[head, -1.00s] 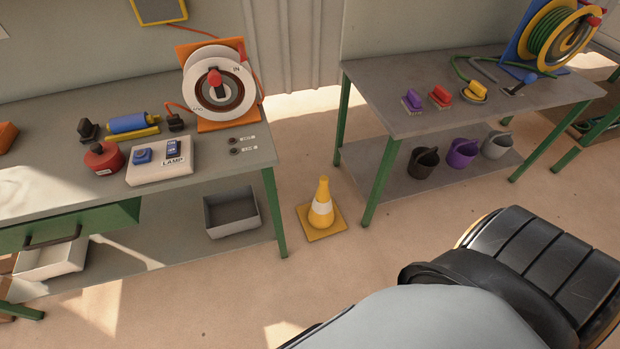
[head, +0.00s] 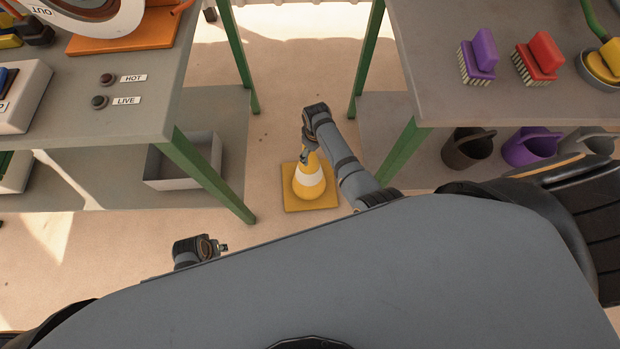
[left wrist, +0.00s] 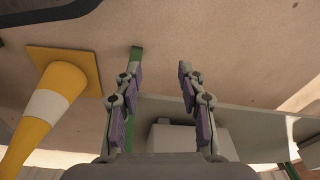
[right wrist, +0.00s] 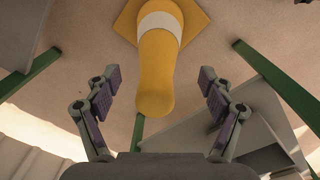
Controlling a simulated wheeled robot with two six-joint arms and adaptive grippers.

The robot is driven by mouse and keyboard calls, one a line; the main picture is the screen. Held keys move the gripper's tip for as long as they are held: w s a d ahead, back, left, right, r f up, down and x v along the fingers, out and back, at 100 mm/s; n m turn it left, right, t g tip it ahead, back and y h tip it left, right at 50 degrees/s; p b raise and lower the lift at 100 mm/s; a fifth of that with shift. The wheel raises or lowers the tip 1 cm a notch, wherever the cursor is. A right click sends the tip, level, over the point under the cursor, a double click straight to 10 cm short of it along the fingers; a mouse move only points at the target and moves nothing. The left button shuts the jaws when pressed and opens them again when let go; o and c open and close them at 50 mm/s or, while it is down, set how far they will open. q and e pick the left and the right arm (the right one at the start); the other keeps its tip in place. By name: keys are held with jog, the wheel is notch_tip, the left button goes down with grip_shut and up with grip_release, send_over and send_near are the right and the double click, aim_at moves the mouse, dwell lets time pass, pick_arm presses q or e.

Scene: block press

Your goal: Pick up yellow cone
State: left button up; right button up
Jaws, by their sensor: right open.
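The yellow cone (head: 309,184) with a white band stands upright on its square yellow base on the floor, between the two benches. My right gripper (head: 307,150) is at the cone's top in the head view, partly covering it. In the right wrist view the cone's tip (right wrist: 155,98) lies between the open, spread fingers (right wrist: 158,90), with no finger visibly touching it. My left gripper (head: 222,247) is lower left of the cone, apart from it. In the left wrist view its fingers (left wrist: 161,85) are spread and empty, and the cone (left wrist: 45,105) is off to the left.
Green bench legs (head: 205,175) stand left of the cone, and another leg (head: 403,150) stands to its right. A grey bin (head: 180,172) sits on the left lower shelf. Several buckets (head: 468,150) sit on the right lower shelf. The floor around the cone is clear.

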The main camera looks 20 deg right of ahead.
aim_at(309, 168)
jog(key=shift+n, duration=0.5)
jog(key=w+r, duration=0.1)
jog(key=w+a+r+b, duration=0.1)
jog(key=w+r+b, duration=0.1)
jog(key=w, duration=0.1)
jog(key=shift+a+r, duration=0.25)
jog(key=shift+r, duration=0.4)
notch_tip(309, 168, down, 5)
jog(key=b, duration=0.2)
jog(key=shift+f+b, duration=0.2)
jog(key=shift+b, duration=0.1)
jog(key=f+b, duration=0.1)
jog(key=f, duration=0.2)
jog(key=f+b, duration=0.1)
jog(key=shift+s+d+f+b, duration=0.2)
jog(key=shift+s+f+b, duration=0.05)
jog(key=shift+s+b, duration=0.1)
jog(key=shift+f, duration=0.4)
pick_arm(q)
jog(key=w+d+r+t+h, duration=0.1)
jog(key=d+r, duration=0.3)
jog(key=r, duration=0.2)
jog(key=shift+w+r, duration=0.25)
jog(key=shift+w, duration=0.15)
pick_arm(e)
jog(key=shift+r, duration=0.1)
grip_shut()
